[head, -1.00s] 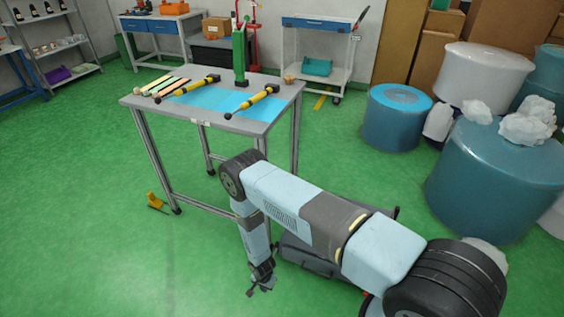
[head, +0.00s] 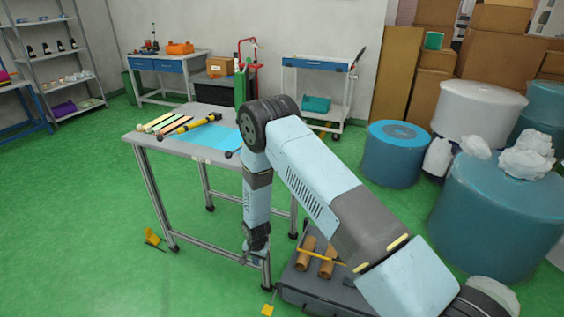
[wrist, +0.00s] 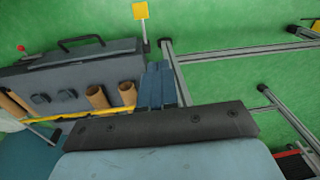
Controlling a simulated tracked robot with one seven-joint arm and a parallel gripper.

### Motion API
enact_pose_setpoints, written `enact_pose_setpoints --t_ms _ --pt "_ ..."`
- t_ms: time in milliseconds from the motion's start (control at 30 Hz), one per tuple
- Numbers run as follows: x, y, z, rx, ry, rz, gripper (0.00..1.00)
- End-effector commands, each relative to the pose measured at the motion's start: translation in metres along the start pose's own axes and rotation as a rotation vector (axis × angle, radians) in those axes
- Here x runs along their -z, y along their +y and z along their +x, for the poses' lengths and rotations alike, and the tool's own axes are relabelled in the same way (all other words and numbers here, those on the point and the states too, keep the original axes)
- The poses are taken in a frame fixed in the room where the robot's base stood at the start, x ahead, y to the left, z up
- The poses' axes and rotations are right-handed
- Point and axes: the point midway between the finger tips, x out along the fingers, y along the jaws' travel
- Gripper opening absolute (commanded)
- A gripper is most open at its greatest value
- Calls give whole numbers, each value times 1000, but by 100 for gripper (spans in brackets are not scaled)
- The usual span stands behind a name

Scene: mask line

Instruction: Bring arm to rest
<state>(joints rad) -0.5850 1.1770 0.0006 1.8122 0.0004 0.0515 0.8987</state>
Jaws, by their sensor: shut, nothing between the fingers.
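My arm bends at a raised elbow in the head view, and its forearm hangs down in front of the table (head: 145,134). My gripper (head: 255,258) hangs low at the end, beside the table's front right leg, pointing down. It is shut and empty. Its fingertips are small and dark in the head view. Whether it touches the table leg cannot be told. The wrist view looks down on the green floor and the table frame (wrist: 215,45).
The table holds a yellow-handled tool (head: 190,126), coloured strips and a blue sheet (head: 205,140). A dark case (head: 310,285) with brown tubes (head: 305,253) lies low near my gripper. Blue drums (head: 395,155) stand right. A yellow floor piece (head: 152,236) lies left.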

Motion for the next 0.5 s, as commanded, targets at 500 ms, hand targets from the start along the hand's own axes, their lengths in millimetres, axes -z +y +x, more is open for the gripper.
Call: enact_pose_setpoints --t_ms 500 --pt "84 11 -204 48 67 -59 0"
